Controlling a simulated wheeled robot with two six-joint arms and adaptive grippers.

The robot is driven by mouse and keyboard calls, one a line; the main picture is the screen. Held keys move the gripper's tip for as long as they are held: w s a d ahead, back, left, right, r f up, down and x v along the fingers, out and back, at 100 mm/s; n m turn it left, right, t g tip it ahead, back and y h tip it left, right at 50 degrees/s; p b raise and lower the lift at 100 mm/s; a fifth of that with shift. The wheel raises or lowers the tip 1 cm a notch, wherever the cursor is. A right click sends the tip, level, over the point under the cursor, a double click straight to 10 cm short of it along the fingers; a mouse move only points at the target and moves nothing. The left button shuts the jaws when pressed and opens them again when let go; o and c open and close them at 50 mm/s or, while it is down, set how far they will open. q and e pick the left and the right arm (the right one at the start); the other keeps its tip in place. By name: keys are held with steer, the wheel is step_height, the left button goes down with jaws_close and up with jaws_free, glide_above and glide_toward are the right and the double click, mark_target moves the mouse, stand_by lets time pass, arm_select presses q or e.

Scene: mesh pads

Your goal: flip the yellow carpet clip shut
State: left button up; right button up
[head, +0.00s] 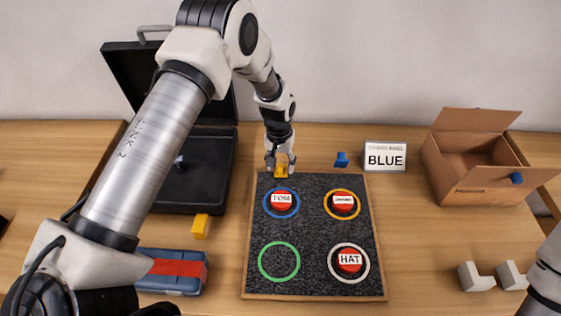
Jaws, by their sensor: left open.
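The yellow carpet clip (282,172) sits at the back edge of the dark carpet board (310,230), left of the middle. My left gripper (280,164) points down right at this clip, with its fingers open. The fingers partly cover the clip, so I cannot tell whether its flap is up or down, or whether they touch it. Another yellow piece (201,226) lies on the table left of the board. My right gripper is out of view; only part of my right arm shows at the lower right edge.
The board carries coloured rings and red labelled pads, including HAT (349,260). Behind it are a blue clip (342,160) and a BLUE sign (385,157). An open black case (185,190), a blue-red box (172,272), a cardboard box (470,160) and pale blocks (475,277) stand around.

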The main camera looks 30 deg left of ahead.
arm_select(q)
jaws_close()
steer(key=shift+s, duration=0.1)
steer(key=shift+s+d+f+t+y, duration=0.2)
steer(key=shift+t+y, duration=0.2)
steer(key=shift+t, duration=0.2)
jaws_free()
steer(key=shift+f, duration=0.1)
